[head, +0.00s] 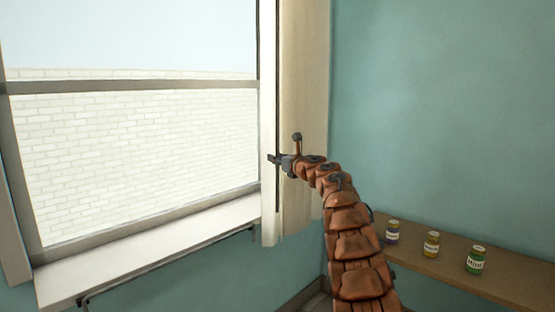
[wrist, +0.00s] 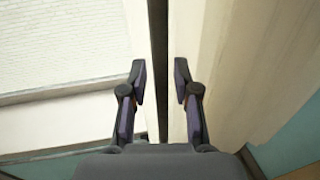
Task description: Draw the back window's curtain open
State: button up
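The cream curtain (head: 305,90) hangs gathered in a narrow bundle at the right side of the window (head: 140,150), and the glass to its left is uncovered. A thin dark upright rod (head: 277,60) runs down along the curtain's left part. My gripper (head: 273,158) is at the curtain's left part, at about mid-height of the window. In the wrist view its two fingers (wrist: 160,72) are apart, with the dark rod (wrist: 158,40) showing between them and clear gaps on both sides. The curtain (wrist: 225,60) fills the area right of the rod there.
A white sill (head: 150,245) juts out below the window. A wooden shelf (head: 510,281) on the right holds blue, yellow and green jars (head: 476,260). The teal wall (head: 440,110) right of the curtain is bare.

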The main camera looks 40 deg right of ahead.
jog(key=shift+o, duration=0.2)
jog(key=shift+s, duration=0.1)
jog(key=s+a, duration=0.1)
jog(key=s, duration=1)
jog(key=shift+s+a, duration=0.2)
jog(key=shift+s, duration=0.2)
dwell(0.5)
dwell(0.6)
